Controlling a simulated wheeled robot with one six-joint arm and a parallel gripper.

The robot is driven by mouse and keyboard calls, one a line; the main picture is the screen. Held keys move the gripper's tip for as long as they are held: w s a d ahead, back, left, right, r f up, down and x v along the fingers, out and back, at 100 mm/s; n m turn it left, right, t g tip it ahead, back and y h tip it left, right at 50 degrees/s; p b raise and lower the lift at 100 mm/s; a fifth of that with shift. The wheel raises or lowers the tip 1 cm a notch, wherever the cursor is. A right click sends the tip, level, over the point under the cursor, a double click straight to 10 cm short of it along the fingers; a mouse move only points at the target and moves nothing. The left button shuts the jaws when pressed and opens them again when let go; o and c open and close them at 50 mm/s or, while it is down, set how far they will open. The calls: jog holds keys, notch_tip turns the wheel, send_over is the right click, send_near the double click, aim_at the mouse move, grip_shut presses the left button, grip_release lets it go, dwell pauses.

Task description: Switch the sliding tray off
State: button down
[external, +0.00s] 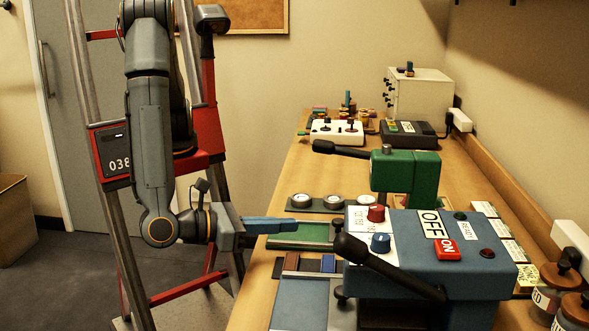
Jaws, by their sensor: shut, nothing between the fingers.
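A blue machine (478,272) stands at the near right of the table. Its sloping top carries a white OFF plate (434,224) and a red ON plate (446,250). Two small dark round lamps or buttons, one green (460,216) and one red (487,253), sit beside them. A red knob (376,213) and a blue knob (381,243) are on its left part. A black-handled lever (390,268) crosses its front. A flat blue-grey tray-like bed (298,303) lies to its left; I cannot tell whether it slides. My gripper (288,225) is shut and empty, left of the machine, apart from the knobs.
A green machine (405,175) with a black lever (340,149) stands behind. Round gauges (335,201) lie near my gripper. Jars (556,289) stand at the right edge. A white box (418,95) and a black box (408,134) are at the back.

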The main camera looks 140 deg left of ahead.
jog(key=shift+b+v, duration=0.35)
jog(key=shift+v, duration=2.2)
jog(key=shift+a, duration=0.1)
jog(key=s+a+n+g+h+p, duration=0.1)
jog(key=s, duration=0.1)
jog(key=s+a+n+g+h+p, duration=0.1)
jog(key=s+a, duration=0.1)
jog(key=s+a+n+g+p, duration=0.1)
jog(key=s+a+n+g, duration=0.1)
jog(key=s, duration=0.1)
jog(key=shift+s+r+h+p, duration=0.1)
jog(key=shift+r+h+p, duration=0.2)
jog(key=shift+r+h, duration=0.1)
jog(key=s+n+g+h+p, duration=0.35)
jog(key=s+n+h, duration=0.2)
jog(key=s, duration=0.25)
notch_tip(320, 180, up, 9)
jog(key=s+d+n+t+h+p, duration=0.2)
jog(key=n+t+h+p, duration=0.2)
jog(key=n+h+p, duration=0.3)
jog(key=n, duration=0.5)
jog(key=shift+s+d+f+t, duration=0.2)
jog(key=shift+s+f+t, duration=0.05)
jog(key=shift+s+t, duration=0.15)
